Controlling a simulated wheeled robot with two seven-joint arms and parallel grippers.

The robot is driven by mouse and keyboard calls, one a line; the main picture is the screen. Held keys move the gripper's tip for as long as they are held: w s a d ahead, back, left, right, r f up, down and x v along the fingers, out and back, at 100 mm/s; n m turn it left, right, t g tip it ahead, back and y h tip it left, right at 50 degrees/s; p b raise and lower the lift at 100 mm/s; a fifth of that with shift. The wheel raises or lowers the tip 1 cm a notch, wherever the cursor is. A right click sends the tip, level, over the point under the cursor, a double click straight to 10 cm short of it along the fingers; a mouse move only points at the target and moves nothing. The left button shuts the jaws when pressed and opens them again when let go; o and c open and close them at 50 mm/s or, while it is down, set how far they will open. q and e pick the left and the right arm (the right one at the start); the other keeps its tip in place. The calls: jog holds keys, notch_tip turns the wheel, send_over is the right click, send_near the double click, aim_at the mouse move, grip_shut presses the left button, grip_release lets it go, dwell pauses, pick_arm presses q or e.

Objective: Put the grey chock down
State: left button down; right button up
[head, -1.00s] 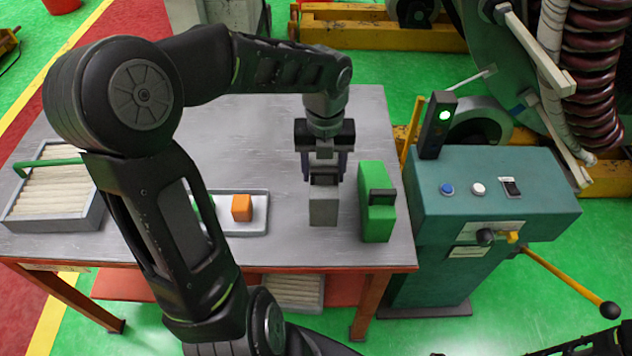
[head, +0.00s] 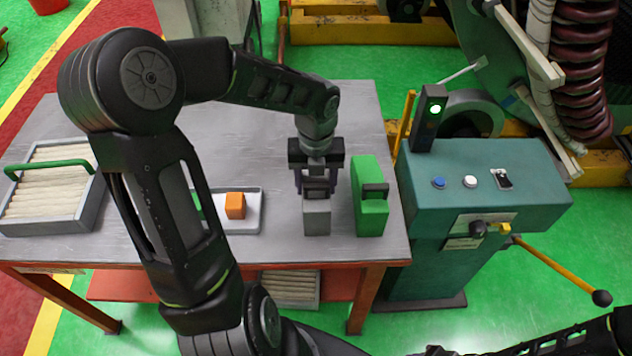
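The grey chock (head: 317,218) is upright at the right part of the grey table, left of the green chock. My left gripper (head: 317,186) points down over it, with a finger on each side of its upper dark part, and appears shut on it. The fingertips are partly hard to make out. The chock's base is at or very near the tabletop; I cannot tell whether it touches. My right gripper is not in view; only a part of that arm shows at the bottom right.
The green chock (head: 370,207) with a dark handle stands close to the right. A pale tray (head: 250,222) with an orange block (head: 235,206) lies to the left. A crate of pale rods (head: 50,226) stands at far left. A teal control console (head: 500,195) stands beyond the table's right edge.

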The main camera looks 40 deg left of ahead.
aim_at(316, 179)
pick_arm(q)
jog(key=c, duration=0.5)
grip_release()
jog(key=shift+f, duration=0.1)
notch_tip(316, 179, up, 12)
jog(key=shift+r, duration=0.15)
dwell(0.6)
